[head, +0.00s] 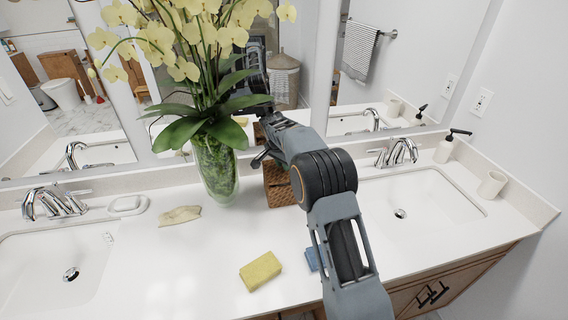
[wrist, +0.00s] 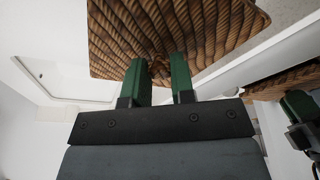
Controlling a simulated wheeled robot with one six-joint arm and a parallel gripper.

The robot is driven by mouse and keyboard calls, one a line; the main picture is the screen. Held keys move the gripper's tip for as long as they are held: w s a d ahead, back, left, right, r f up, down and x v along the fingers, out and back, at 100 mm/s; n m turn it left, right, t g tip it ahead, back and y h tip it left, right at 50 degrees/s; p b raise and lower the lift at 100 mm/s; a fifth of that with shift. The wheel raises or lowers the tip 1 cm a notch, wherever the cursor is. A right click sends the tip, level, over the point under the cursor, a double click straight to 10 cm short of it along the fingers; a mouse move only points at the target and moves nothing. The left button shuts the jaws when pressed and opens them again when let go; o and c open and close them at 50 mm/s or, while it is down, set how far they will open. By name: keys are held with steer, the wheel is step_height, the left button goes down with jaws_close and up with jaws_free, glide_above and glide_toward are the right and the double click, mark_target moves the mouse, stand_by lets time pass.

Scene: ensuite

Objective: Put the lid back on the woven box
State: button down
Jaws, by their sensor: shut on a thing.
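The brown woven box (head: 278,187) stands on the white counter to the right of the glass vase, partly hidden behind my arm. In the wrist view, the brown woven lid (wrist: 215,25) fills the top of the picture. The green fingers of my gripper (wrist: 158,80) are shut on the lid near the middle of its edge in view, where a small knob seems to sit between them. In the head view, a small brown patch of what looks like the lid (head: 258,132) shows beside my wrist, above the box. The fingertips and the box's opening are hidden there.
A glass vase (head: 214,168) of yellow orchids stands close left of the box, its leaves reaching near my gripper. The mirror is close behind. Sinks flank the counter.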

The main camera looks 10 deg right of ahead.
steer(key=shift+f+b, duration=0.45)
steer(key=shift+f, duration=0.1)
stand_by(0.9)
steer(key=c, duration=0.9)
jaws_free()
steer(key=shift+o, duration=0.6)
steer(key=o, duration=0.4)
steer(key=shift+r, duration=0.15)
steer(key=shift+r+p, duration=2.5)
steer(key=shift+r, duration=0.9)
